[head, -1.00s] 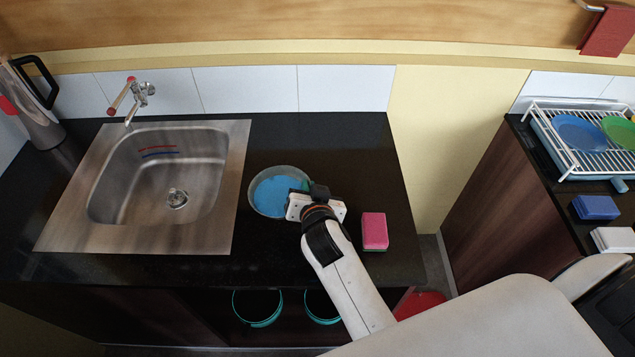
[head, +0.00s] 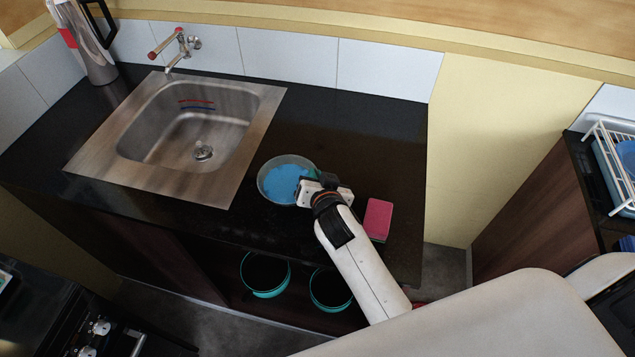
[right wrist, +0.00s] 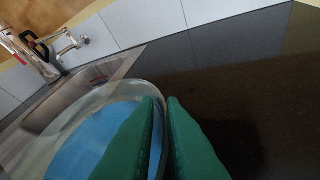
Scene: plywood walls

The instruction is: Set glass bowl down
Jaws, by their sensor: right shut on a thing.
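The glass bowl (head: 272,184) is round and clear with blue inside it. In the head view it is at the black counter (head: 330,131), just right of the sink; whether it touches the counter I cannot tell. My right gripper (head: 306,188) is at the bowl's right side, shut on its rim. In the right wrist view the green fingers (right wrist: 160,130) pinch the rim of the bowl (right wrist: 68,121), one inside and one outside. My left gripper is not in view.
The steel sink (head: 255,125) is left of the bowl. A pink sponge (head: 378,218) lies close right of my gripper, near the counter's right end. Teal-rimmed containers (head: 266,292) stand below the counter. The counter behind the bowl is clear. A dish rack (head: 612,165) is far right.

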